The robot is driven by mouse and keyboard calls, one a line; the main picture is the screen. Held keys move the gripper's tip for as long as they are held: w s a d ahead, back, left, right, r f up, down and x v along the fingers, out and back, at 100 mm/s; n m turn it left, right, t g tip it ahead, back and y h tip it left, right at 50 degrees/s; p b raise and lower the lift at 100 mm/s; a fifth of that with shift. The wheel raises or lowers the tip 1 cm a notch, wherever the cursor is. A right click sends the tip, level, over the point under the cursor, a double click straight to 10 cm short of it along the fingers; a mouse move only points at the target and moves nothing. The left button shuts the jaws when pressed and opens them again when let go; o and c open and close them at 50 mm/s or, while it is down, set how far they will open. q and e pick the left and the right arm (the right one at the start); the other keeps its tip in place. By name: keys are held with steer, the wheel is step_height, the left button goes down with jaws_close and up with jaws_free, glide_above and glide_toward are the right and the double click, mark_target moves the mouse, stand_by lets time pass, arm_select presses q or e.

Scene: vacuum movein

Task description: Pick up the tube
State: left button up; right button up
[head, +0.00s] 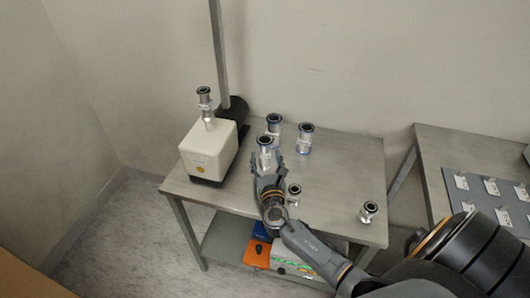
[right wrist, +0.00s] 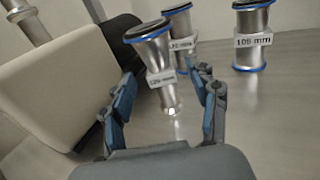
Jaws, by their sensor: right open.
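Several metal tubes with dark-topped flanges stand on the metal table (head: 345,170). One tube (head: 265,143) is just beyond the fingertips of my right gripper (head: 267,159) in the head view. In the right wrist view this tube (right wrist: 160,62) has a blue-ringed top and a white label that is hard to read. It shows between the two open fingers of my right gripper (right wrist: 167,80), with gaps visible on both sides. The tube looks tilted in that view. Its lower end shows above the table. My left gripper is not in view.
A cream pump box (head: 208,152) with a fitting on top stands left. Behind are two more tubes (head: 274,121) (head: 306,138), one labelled 109 mm (right wrist: 253,41). Small fittings (head: 294,192) (head: 368,211) stand right. A second table (head: 470,150) is at far right.

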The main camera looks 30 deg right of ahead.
mark_target(266, 154)
steer(key=x, duration=0.4)
steer(key=shift+s, duration=0.1)
steer(key=c, duration=0.3)
jaws_close()
steer(key=shift+r, duration=0.1)
